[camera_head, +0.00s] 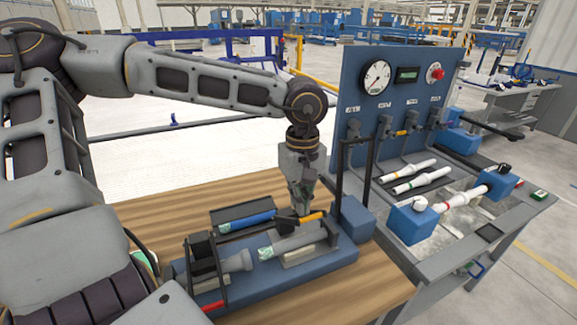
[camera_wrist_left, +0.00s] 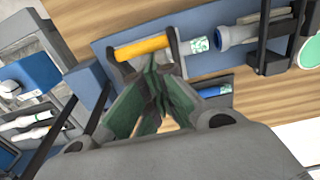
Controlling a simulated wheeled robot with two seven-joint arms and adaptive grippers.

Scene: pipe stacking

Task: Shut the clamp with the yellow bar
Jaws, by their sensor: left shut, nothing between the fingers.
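The yellow bar (camera_head: 309,217) belongs to a dark clamp at the right part of a blue fixture (camera_head: 265,283) on the wooden table. In the left wrist view the yellow bar (camera_wrist_left: 142,47) runs between two dark brackets. A grey pipe (camera_head: 297,238) with a green-white end lies in the fixture beside it. My left gripper (camera_head: 304,207) points down at the bar, shut and empty. In the wrist view its fingertips (camera_wrist_left: 152,62) are close to the bar; contact is unclear. I cannot tell whether the clamp is fully shut. My right gripper is not in view.
A second dark clamp (camera_head: 205,265) stands at the fixture's left end. A blue pipe (camera_head: 247,221) lies in a dark tray behind. A tall black frame (camera_head: 341,165) rises at the right. A gauge panel (camera_head: 398,85) and white pipes (camera_head: 415,180) stand further right. The table's front right is clear.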

